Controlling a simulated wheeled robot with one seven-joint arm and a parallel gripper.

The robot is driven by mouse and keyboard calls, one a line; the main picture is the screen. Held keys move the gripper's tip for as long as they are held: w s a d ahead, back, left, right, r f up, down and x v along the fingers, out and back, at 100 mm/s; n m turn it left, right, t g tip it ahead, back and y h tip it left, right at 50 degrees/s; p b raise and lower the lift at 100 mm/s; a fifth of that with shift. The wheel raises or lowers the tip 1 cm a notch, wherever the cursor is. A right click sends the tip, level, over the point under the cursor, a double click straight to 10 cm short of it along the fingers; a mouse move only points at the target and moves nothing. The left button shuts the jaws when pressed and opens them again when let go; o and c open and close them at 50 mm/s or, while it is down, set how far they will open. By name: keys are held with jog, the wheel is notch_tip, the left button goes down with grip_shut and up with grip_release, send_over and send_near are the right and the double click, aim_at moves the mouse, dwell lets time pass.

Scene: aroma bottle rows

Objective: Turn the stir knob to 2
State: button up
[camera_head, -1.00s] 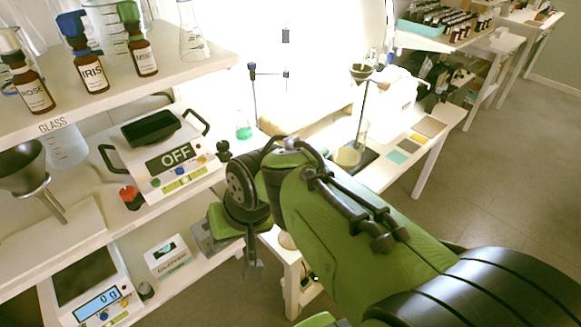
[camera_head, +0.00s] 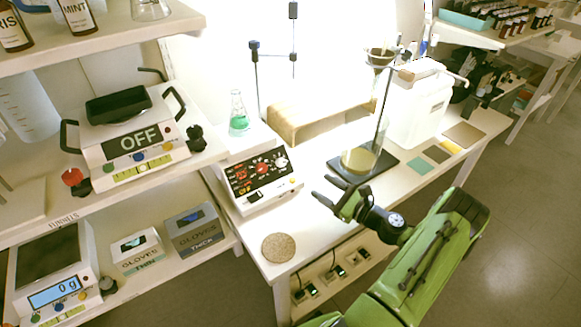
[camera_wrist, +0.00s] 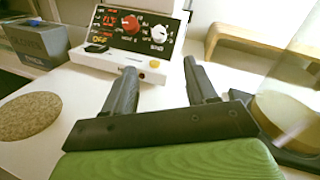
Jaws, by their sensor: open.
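The hot plate stirrer (camera_head: 262,182) is a white unit with a black front panel, standing on the white bench; it also shows in the wrist view (camera_wrist: 105,58). Its panel has red readouts, a red knob (camera_wrist: 131,24) and a white knob (camera_wrist: 159,33) to the right. The white knob, which appears to be the stir knob, also shows in the head view (camera_head: 282,163). Its setting is too small to read. My gripper (camera_head: 322,188) is open and empty, in front of and right of the unit. In the wrist view my fingers (camera_wrist: 160,68) point toward the panel, apart from the knobs.
A flask of green liquid (camera_head: 239,124) stands at the stirrer's back. A beaker on a stand (camera_head: 360,160) is close to my gripper's right. A round cork mat (camera_head: 279,247) lies at the bench's front. Glove boxes (camera_head: 192,230) sit on the left shelf.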

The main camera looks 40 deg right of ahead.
aim_at(284, 164)
jog(key=b+x, duration=0.2)
jog(key=x, duration=1.2)
jog(key=shift+w+a+b, duration=0.1)
jog(key=shift+w+b, duration=0.1)
jog(key=shift+b, duration=0.15)
jog(key=c, duration=1.1)
jog(key=shift+o, duration=0.2)
